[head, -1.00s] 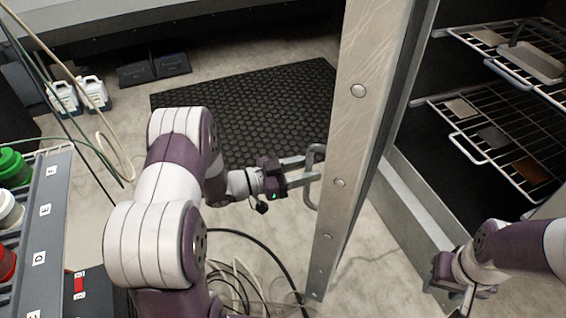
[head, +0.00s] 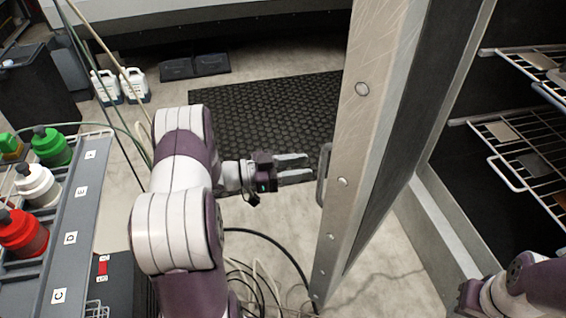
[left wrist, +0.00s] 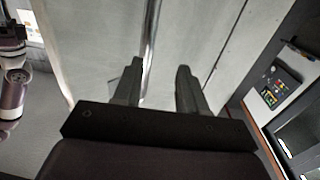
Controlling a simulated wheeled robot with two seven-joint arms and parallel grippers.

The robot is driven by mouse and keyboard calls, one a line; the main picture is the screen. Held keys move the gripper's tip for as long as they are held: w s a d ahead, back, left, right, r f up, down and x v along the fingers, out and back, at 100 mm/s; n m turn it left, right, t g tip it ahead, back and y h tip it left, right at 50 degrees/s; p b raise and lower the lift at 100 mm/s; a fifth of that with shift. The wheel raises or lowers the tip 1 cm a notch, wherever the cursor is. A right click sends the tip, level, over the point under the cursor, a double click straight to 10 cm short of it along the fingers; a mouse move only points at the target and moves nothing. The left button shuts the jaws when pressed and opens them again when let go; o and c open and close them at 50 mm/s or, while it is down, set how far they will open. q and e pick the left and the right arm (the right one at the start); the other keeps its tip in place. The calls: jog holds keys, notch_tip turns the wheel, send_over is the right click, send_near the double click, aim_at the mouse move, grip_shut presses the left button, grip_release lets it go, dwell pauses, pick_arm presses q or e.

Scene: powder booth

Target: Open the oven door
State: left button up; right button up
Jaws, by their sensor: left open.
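The oven door (head: 352,160) stands swung open, its riveted edge facing me, with the oven's inside showing to its right. Its handle (head: 323,175) is on the door's left face. In the left wrist view the handle is a bright metal bar (left wrist: 150,45) running up between the finger directions. My left gripper (head: 308,168) is open and empty, its fingertips just left of the handle and apart from it. The left wrist view shows the two spread fingers (left wrist: 158,88) before the door face. My right arm (head: 510,295) is at the lower right; its fingers are cut off or hidden.
Wire racks (head: 530,150) with small panels are inside the oven. A rack of coloured bottles (head: 75,235) stands at the left. A black mat (head: 260,110) lies on the floor behind my left arm. Cables and hoses (head: 265,275) lie on the floor near the door's foot.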

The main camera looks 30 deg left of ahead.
pick_arm(q)
jog(key=a, duration=0.4)
jog(key=shift+s, duration=0.2)
jog(key=shift+d, duration=0.1)
jog(key=shift+r, duration=0.1)
grip_shut()
